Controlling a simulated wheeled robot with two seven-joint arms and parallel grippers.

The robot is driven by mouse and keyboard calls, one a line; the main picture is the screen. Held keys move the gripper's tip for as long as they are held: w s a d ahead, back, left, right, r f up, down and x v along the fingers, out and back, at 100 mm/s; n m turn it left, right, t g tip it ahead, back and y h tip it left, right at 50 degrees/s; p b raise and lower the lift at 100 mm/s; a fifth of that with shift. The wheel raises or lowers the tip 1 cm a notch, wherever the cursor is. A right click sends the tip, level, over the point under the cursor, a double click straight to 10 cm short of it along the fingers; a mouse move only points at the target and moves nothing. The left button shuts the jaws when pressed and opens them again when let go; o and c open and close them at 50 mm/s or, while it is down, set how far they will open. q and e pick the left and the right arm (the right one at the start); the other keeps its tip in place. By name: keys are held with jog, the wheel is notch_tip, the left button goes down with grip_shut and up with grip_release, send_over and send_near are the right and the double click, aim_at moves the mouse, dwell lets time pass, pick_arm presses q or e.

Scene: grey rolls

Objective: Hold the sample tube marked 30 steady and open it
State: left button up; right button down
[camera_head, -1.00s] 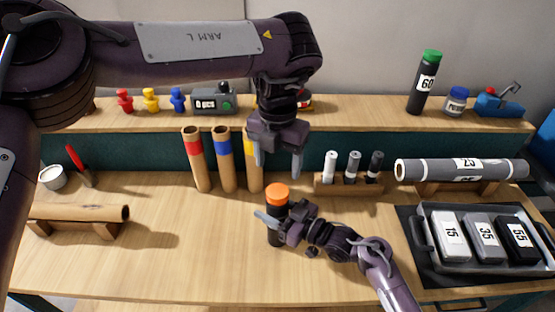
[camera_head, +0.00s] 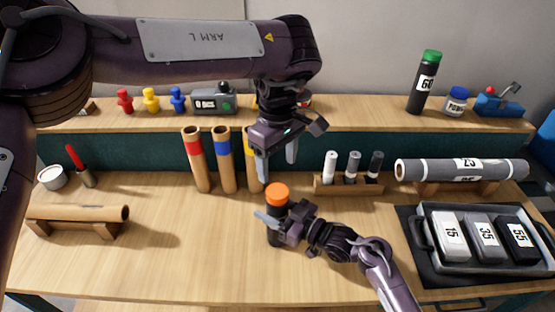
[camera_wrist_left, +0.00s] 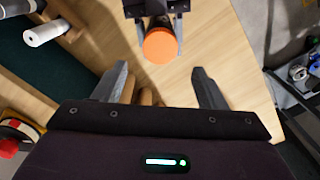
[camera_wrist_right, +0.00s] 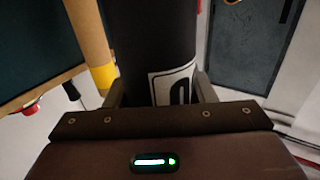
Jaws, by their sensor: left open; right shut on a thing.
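The sample tube (camera_head: 275,236) is dark with an orange cap (camera_head: 277,194) and stands upright on the table. My right gripper (camera_head: 272,222) is shut on the tube's body below the cap. In the right wrist view the dark tube (camera_wrist_right: 155,40) sits between the fingers, with a white label (camera_wrist_right: 173,86) only partly showing, so its full number cannot be read. My left gripper (camera_head: 277,162) is open and empty, above and slightly behind the cap, fingers pointing down. In the left wrist view the orange cap (camera_wrist_left: 160,46) lies beyond the open fingers (camera_wrist_left: 160,85).
Three cardboard tubes (camera_head: 228,165) stand just left of the left gripper. A rack with small vials (camera_head: 348,188) is to the right. A tray (camera_head: 425,235) holds boxes marked 15, 35 and 55. A tube marked 60 (camera_head: 424,85) stands on the back shelf.

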aim_at(277, 191)
pick_arm(q)
jog(key=shift+f, duration=4)
